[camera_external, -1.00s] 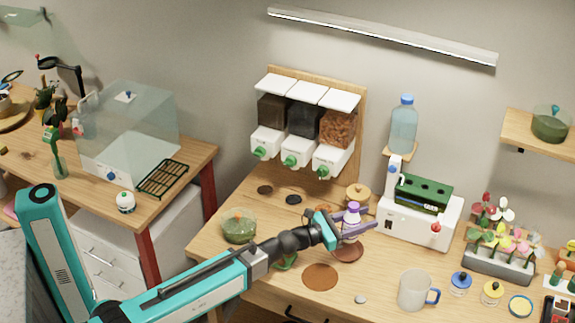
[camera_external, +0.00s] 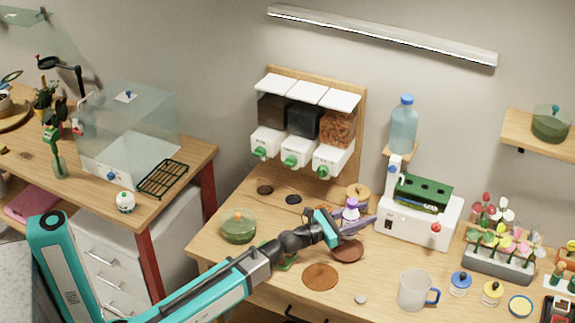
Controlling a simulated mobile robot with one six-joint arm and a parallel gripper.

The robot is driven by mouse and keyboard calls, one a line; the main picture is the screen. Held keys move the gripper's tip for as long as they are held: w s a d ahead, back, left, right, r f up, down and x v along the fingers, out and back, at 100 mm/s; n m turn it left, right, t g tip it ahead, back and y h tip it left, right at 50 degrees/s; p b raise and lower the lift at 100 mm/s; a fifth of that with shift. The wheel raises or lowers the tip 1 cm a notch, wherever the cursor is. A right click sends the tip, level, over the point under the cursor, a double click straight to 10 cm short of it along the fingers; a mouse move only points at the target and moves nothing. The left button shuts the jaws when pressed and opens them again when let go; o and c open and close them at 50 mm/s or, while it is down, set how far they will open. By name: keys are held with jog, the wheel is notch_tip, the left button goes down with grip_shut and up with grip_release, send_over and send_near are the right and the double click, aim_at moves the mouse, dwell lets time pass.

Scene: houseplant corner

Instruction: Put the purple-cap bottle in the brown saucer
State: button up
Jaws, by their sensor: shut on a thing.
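The purple-cap bottle (camera_external: 351,213) is small and white with a purple cap. It looks upright, and its lower part is hidden behind my gripper. My gripper (camera_external: 355,223) is shut on the bottle, with its purple fingers pointing right. The brown saucer (camera_external: 347,251) lies on the wooden table just below the gripper in the picture. Its far edge is partly covered by the gripper. The bottle appears above and behind the saucer, and I cannot tell its exact height.
An orange-brown disc (camera_external: 320,277) lies in front of the saucer. A green bowl (camera_external: 239,226) stands left, a wooden-lidded pot (camera_external: 357,196) behind the bottle. A white machine (camera_external: 420,215) stands right, a mug (camera_external: 414,290) at front right. Dispensers (camera_external: 303,125) rise behind.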

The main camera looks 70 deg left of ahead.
aim_at(358, 248)
jog(key=shift+f+b, duration=0.8)
jog(key=shift+f, duration=1.15)
jog(key=shift+f, duration=0.1)
jog(key=shift+f+b, duration=0.75)
jog(key=shift+f, duration=1.2)
jog(key=shift+f, duration=0.1)
jog(key=o, duration=1.4)
